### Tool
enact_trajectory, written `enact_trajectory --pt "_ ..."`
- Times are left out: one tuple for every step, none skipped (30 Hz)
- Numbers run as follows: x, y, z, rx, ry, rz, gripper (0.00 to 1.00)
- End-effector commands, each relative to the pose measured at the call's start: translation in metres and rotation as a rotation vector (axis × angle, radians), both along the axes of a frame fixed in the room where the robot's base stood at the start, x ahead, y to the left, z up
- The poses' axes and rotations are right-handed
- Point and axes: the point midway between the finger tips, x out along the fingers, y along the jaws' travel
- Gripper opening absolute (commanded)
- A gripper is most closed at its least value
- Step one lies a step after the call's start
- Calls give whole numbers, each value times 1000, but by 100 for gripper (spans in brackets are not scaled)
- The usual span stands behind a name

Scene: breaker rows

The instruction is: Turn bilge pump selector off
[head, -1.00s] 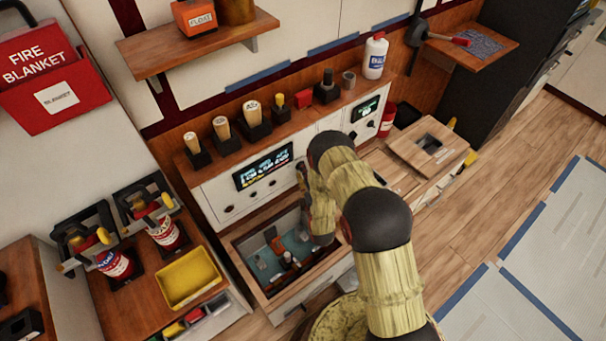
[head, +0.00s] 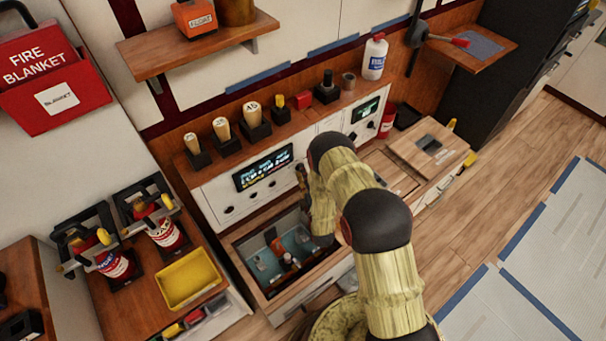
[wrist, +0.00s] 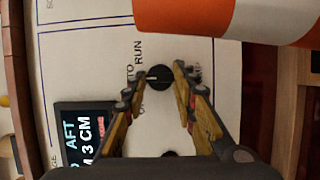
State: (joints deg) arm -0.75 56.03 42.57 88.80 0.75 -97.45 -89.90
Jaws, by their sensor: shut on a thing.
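The selector is a round black knob (wrist: 158,77) on a white panel. The lettering beside it reads RUN and, partly covered, TO; other lettering is hidden by a finger. A pale mark on the knob seems to point left in the wrist view, towards TO. My gripper (wrist: 156,79) has one finger on each side of the knob and is shut on it. In the head view my gripper (head: 303,181) is at the panel, just right of the lit display (head: 263,167), and the knob is hidden there.
A large orange-and-white object (wrist: 225,18) fills the wrist view's upper right, close to the fingers. An open drawer (head: 285,262) lies below the panel. A shelf with several wooden-handled items (head: 252,112) runs above.

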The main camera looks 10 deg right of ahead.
Motion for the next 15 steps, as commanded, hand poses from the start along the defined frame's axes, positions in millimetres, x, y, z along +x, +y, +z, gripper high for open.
enact_trajectory --pt "0 0 -1 0 2 0 2" --pt "0 0 -1 -1 2 0 2" --pt "0 0 -1 -4 1 0 2" --pt "0 0 -1 -6 0 0 2" --pt "0 0 -2 -10 -2 0 2" --pt "0 0 -2 -17 -5 0 2" --pt "0 0 -2 -24 -7 0 2" --pt "0 0 -3 -32 -11 0 2" --pt "0 0 -3 -46 -16 0 2" --pt "0 0 -4 -58 -21 0 2" --pt "0 0 -4 -71 -27 0 2" --pt "0 0 -4 -92 -36 0 2" --pt "0 0 -5 -109 -44 0 2" --pt "0 0 -5 -128 -52 0 2" --pt "0 0 -6 -155 -63 0 2"
